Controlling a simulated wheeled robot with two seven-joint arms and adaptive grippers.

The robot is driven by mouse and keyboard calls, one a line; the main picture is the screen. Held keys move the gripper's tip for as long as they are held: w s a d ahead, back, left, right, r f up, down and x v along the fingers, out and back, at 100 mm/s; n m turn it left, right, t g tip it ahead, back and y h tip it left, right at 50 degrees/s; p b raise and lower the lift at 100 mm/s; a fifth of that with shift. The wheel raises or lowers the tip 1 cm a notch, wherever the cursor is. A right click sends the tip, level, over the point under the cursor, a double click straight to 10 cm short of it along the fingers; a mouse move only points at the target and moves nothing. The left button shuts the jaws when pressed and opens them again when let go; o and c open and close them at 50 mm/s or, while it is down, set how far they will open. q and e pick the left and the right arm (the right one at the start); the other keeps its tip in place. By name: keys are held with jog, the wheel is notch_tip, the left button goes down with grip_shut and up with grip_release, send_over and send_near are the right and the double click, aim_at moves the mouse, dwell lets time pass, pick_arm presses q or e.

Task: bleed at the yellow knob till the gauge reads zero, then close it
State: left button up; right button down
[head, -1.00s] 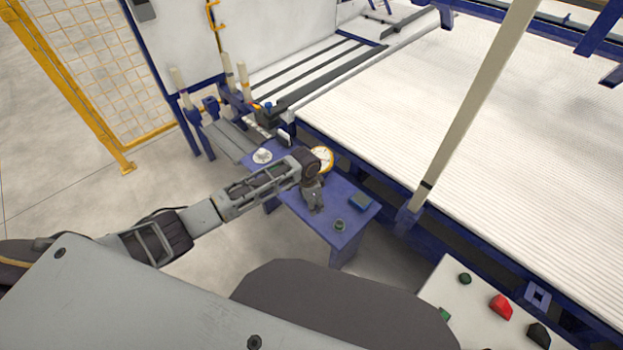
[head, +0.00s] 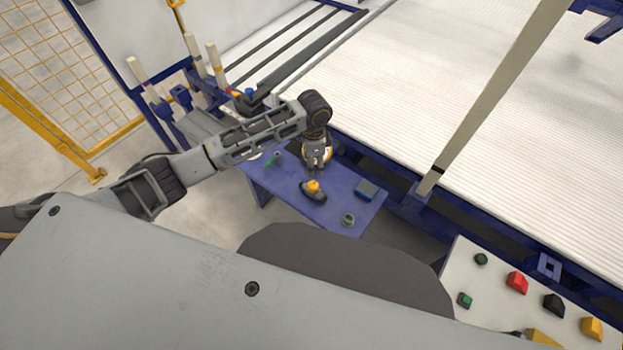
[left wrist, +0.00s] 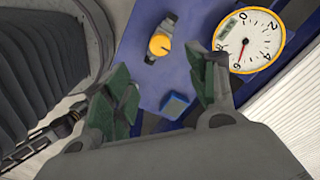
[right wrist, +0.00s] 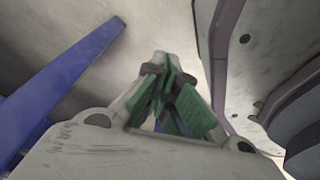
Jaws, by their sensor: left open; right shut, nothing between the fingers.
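The yellow knob (head: 313,186) sits on a dark grey fitting on the blue table. In the left wrist view the knob (left wrist: 160,45) shows in the gap beyond my fingers, untouched. The round gauge (left wrist: 248,40) has a yellow rim and white face; its red needle points down, near the 6, away from 0. In the head view the gauge (head: 327,153) is mostly hidden behind my left gripper (head: 316,168). My left gripper (left wrist: 160,72) is open and empty, above the table behind the knob. My right gripper (right wrist: 163,65) is shut and empty, seen only by its wrist camera.
The blue table (head: 270,190) also holds a small blue block (head: 366,189) and a round grey-green fitting (head: 348,219). A white conveyor bed (head: 420,90) lies behind it. A control panel (head: 500,290) with coloured buttons is at front right. A blue beam (right wrist: 60,80) shows beside my right gripper.

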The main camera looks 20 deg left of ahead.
aim_at(313, 185)
jog(key=shift+d, duration=0.3)
pick_arm(q)
notch_tip(313, 185, down, 12)
jog(key=shift+r+b, duration=0.25)
jog(key=shift+b, duration=0.9)
jog(key=shift+f, duration=1)
pick_arm(e)
jog(key=w+a+r, duration=0.3)
jog(key=w, duration=0.1)
jog(key=shift+w+a+r, duration=0.2)
jog(key=shift+w+a, duration=0.1)
jog(key=shift+a, duration=0.05)
pick_arm(q)
jog(key=shift+c, duration=0.2)
jog(key=c, duration=1)
